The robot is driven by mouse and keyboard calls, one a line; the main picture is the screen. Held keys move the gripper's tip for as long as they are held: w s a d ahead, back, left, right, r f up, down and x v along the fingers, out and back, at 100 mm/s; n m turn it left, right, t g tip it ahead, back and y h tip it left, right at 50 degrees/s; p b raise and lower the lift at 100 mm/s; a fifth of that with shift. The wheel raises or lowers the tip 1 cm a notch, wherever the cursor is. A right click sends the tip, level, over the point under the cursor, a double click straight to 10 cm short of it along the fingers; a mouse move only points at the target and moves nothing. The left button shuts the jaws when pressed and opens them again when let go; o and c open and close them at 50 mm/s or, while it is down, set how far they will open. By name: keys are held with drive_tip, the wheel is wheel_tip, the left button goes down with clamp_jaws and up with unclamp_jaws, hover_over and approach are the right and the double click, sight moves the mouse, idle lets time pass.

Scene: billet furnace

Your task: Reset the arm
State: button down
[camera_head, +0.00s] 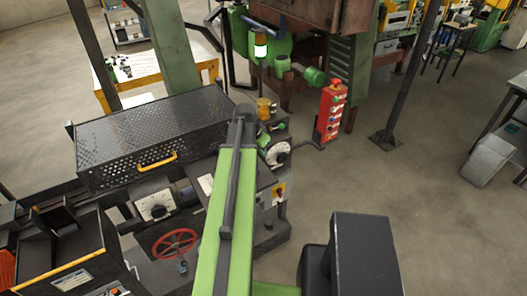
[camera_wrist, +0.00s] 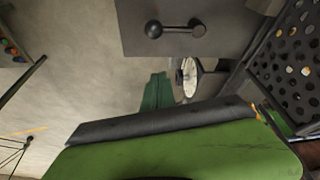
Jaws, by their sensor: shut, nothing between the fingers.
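My green arm (camera_head: 228,210) with a dark bar along its top rises from the bottom of the head view. It reaches over the front of the machine and ends at a dark joint near the perforated cover (camera_head: 150,125). My gripper's fingers do not show in the head view; what lies beyond the joint is hidden. In the wrist view, a green and black part of my arm (camera_wrist: 180,155) fills the bottom, and no fingertips show. That view is steeply tilted. Nothing held is visible in either view.
A red control box (camera_head: 331,112) stands right of my arm's end. A dark post (camera_head: 405,80) stands further right. Open floor (camera_head: 430,220) lies at right.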

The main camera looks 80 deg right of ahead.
drive_tip(key=p+v, duration=0.1)
drive_tip(key=v, duration=0.2)
drive_tip(key=shift+w+r+p, duration=0.1)
drive_tip(key=shift+r+p, duration=0.2)
drive_tip(key=shift+p, duration=0.05)
